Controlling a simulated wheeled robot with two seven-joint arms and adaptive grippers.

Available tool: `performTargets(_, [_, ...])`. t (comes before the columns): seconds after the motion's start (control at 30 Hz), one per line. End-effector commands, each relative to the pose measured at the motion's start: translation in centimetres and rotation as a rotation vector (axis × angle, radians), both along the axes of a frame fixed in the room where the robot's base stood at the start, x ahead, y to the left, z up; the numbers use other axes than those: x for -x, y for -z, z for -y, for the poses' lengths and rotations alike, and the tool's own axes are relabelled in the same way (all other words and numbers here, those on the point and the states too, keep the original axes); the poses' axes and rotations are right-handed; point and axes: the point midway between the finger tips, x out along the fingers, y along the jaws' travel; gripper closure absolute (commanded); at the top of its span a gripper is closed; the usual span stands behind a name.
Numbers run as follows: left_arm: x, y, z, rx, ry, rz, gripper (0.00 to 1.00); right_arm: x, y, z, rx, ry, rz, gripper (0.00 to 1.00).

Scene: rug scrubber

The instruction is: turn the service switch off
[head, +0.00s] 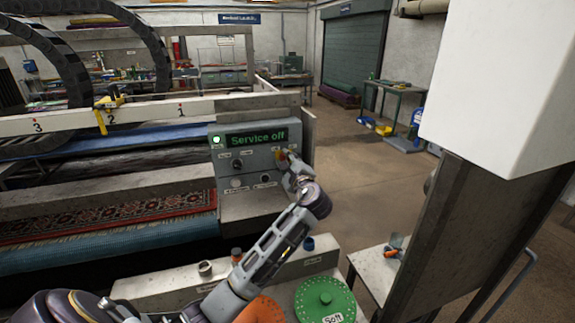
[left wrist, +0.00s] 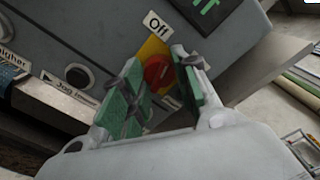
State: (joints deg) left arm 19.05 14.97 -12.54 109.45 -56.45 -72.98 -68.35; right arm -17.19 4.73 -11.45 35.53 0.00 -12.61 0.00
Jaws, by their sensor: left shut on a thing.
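The service switch is a red knob on a yellow plate, seen in the left wrist view (left wrist: 156,69) under a label reading "Off". In the head view its yellow plate (head: 279,153) shows at the right side of the grey control panel (head: 225,153). The panel's display (head: 257,138) reads "Service off" in green. My left gripper (head: 287,158) is at the knob, with its green-padded fingers (left wrist: 158,85) on either side of it, shut on it. The fingers partly hide the knob, so its exact angle is hard to tell. My right gripper is not in view.
Other knobs and buttons, such as a black knob (head: 239,165), sit left of the switch. A patterned rug (head: 110,215) lies in the machine at left. A green disc (head: 325,300) lies below my arm. A grey post (head: 490,220) stands at right; open floor (head: 350,150) lies beyond.

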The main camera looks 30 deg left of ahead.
Motion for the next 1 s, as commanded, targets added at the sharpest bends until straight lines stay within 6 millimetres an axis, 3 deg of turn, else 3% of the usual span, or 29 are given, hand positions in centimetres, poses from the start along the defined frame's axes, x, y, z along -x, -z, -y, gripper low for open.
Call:
performTargets(0.5, [0.0,0.3,0.0,0.240,-0.001,0.275,0.94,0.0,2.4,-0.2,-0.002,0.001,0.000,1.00])
performTargets(1.0, [0.0,0.2,0.0,0.273,-0.001,0.313,0.94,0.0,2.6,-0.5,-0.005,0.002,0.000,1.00])
